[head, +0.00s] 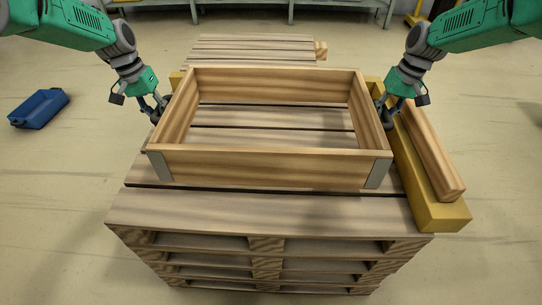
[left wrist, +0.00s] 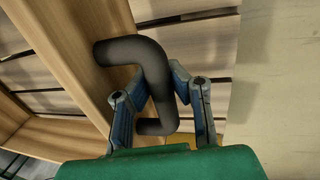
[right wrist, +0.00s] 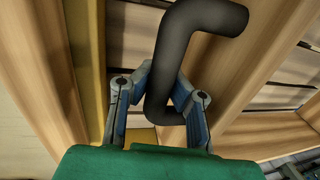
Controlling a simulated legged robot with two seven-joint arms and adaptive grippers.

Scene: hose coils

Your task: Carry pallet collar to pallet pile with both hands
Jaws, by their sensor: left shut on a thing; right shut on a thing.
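The pallet collar (head: 265,165) is a rectangular light-wood frame with grey metal corner plates. It lies level over the top of the pallet pile (head: 265,212), set back from its front edge. I cannot tell whether it touches the slats. My left gripper (head: 158,112) is at its left side, shut on a dark bent handle (left wrist: 150,62) on the outer face. My right gripper (head: 387,110) is at its right side, shut on a matching handle (right wrist: 172,60). The handles are mostly hidden in the head view.
A yellow beam (head: 438,215) with a wooden bar (head: 435,160) runs along the pile's right side. More slatted wood (head: 255,48) lies behind the collar. A green bench (head: 290,5) stands at the back.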

